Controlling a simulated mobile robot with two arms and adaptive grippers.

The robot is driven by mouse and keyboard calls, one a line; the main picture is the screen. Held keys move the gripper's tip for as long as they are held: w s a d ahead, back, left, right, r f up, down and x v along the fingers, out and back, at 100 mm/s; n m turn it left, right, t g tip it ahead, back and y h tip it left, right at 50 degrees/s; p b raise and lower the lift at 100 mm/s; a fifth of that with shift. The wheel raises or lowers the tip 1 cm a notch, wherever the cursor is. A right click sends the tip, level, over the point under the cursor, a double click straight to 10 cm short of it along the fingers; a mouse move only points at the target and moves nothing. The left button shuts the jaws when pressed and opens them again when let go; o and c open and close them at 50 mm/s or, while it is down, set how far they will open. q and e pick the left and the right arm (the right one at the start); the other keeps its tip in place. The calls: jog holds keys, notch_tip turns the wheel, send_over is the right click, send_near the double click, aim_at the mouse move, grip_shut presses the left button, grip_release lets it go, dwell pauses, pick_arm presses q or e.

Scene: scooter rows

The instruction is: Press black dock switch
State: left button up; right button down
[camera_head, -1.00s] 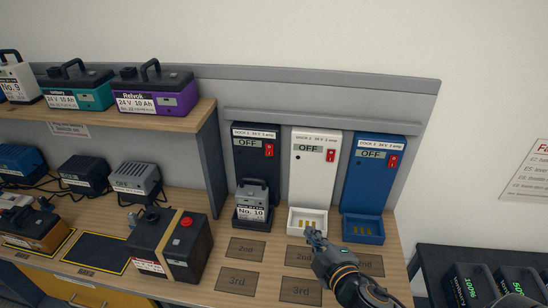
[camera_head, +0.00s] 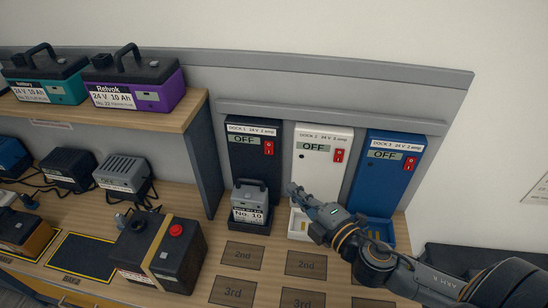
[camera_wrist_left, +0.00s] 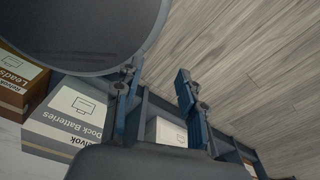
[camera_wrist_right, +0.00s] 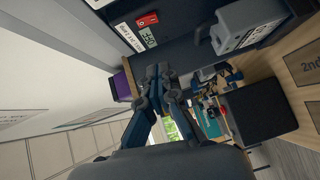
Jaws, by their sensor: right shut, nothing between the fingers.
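The black dock (camera_head: 242,160) is the leftmost of three docks on the back panel. Its display (camera_head: 243,140) reads OFF and its red switch (camera_head: 268,148) is at the upper right of its face. A grey battery No. 10 (camera_head: 250,214) sits in its tray. My right gripper (camera_head: 295,190) is shut and empty, in front of the white dock's lower left part, below and right of that switch. In the right wrist view the switch (camera_wrist_right: 147,20) shows beyond the shut fingers (camera_wrist_right: 160,74), apart from them. My left gripper (camera_wrist_left: 158,75) is open and empty in the left wrist view.
The white dock (camera_head: 320,175) and blue dock (camera_head: 385,185) stand to the right, trays without batteries. A dark battery with a red button (camera_head: 155,260) sits front left on the bench. A shelf (camera_head: 185,122) with batteries is at left.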

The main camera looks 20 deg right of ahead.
jog(key=p, duration=0.3)
send_near(265, 153)
jog(key=s+a, duration=0.2)
jog(key=shift+w+d+f+p, duration=0.15)
jog(key=shift+w+p, duration=0.15)
jog(key=shift+w, duration=1)
jog(key=shift+w+d+p, duration=0.15)
jog(key=shift+w+p, duration=0.2)
jog(key=shift+w, duration=0.9)
jog(key=shift+w+d+f+p, duration=0.15)
jog(key=shift+w+p, duration=0.15)
jog(key=shift+w, duration=1)
pick_arm(q)
jog(key=r, duration=0.5)
jog(key=shift+w+d, duration=0.15)
jog(key=shift+w, duration=0.1)
jog(key=shift+f, duration=0.1)
